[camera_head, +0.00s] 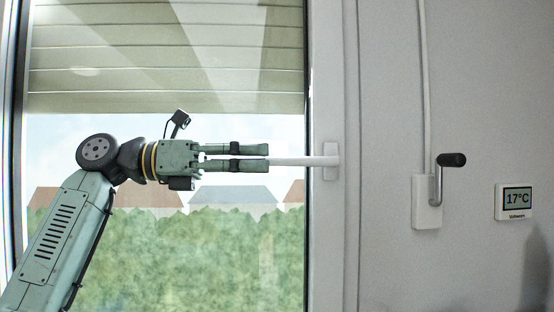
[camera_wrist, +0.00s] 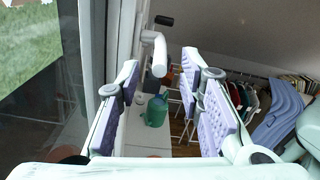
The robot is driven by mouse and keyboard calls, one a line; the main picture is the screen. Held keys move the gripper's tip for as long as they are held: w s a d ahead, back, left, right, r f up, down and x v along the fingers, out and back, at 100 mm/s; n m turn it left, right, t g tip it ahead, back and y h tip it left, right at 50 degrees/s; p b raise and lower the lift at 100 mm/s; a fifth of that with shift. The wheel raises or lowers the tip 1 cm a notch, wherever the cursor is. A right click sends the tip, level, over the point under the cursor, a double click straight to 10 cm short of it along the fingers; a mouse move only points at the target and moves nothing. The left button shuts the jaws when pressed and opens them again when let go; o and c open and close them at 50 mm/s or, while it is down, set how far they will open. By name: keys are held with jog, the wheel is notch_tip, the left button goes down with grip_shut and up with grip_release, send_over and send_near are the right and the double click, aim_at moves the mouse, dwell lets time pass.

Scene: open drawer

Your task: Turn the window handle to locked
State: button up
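The white window handle (camera_head: 305,161) sits on the frame at the window's right edge. Its lever lies horizontal and points left, toward my gripper. My gripper (camera_head: 268,156) is in front of the window, with its fingertips at the lever's free end. In the wrist view my gripper (camera_wrist: 160,75) is open, with a wide gap between the fingers. The handle (camera_wrist: 158,58) shows in that gap, its free end facing the camera. Neither finger visibly presses on it. I cannot tell how far the lever reaches between the fingers.
A roller shutter (camera_head: 170,50) covers the window's upper part. Right of the frame are a crank with a black knob (camera_head: 451,160) and a thermostat (camera_head: 515,201) on the wall. The wrist view also shows a green watering can (camera_wrist: 155,112) and a clothes rack below.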

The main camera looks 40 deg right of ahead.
aim_at(280, 161)
jog(key=x, duration=0.5)
grip_shut()
dwell(0.4)
dwell(0.4)
